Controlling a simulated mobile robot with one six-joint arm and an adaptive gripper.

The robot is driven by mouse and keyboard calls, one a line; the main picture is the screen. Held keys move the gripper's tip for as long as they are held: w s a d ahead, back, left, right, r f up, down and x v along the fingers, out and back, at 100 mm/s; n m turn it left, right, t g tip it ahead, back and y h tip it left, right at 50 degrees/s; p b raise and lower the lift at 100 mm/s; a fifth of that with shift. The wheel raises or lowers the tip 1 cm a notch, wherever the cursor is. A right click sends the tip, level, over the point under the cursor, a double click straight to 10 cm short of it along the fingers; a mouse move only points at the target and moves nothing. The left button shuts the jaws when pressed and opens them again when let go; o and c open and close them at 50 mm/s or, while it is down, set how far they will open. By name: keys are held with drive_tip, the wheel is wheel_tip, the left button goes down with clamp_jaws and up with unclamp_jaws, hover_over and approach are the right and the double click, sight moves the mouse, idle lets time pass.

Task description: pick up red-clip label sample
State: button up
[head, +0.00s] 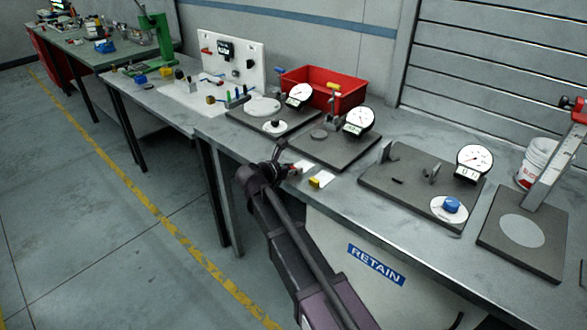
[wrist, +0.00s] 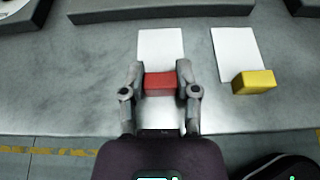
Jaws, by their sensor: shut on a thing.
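The red-clip label sample is a white card (wrist: 160,47) with a red clip (wrist: 160,84) at its near end. In the wrist view my gripper (wrist: 160,80) has one finger on each side of the red clip and is shut on it. In the head view my gripper (head: 287,168) is at the front edge of the bench, and the red clip is small and partly hidden there. I cannot tell whether the card is lifted off the bench. A second white card (wrist: 235,52) with a yellow clip (wrist: 254,82) lies just to the right.
Dark plates with dial gauges stand behind the cards, one plate (head: 345,150) nearest. A red bin (head: 345,98) is at the back. Another gauge plate (head: 405,195) is to the right. A blue RETAIN sign (head: 376,265) is below the bench edge. Bare bench lies around the cards.

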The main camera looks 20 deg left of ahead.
sight(293, 168)
drive_tip(key=shift+r, duration=0.15)
wheel_tip(293, 168, up, 4)
drive_tip(key=p, duration=0.3)
drive_tip(key=shift+f+p, duration=0.25)
drive_tip(key=shift+p, duration=0.15)
drive_tip(key=s+a, duration=0.3)
drive_tip(key=a, duration=0.4)
drive_tip(key=s+a+r+p, duration=0.1)
drive_tip(key=s+a, duration=0.3)
drive_tip(key=a, duration=0.3)
drive_tip(key=shift+a, duration=0.2)
drive_tip(key=shift+w, duration=0.1)
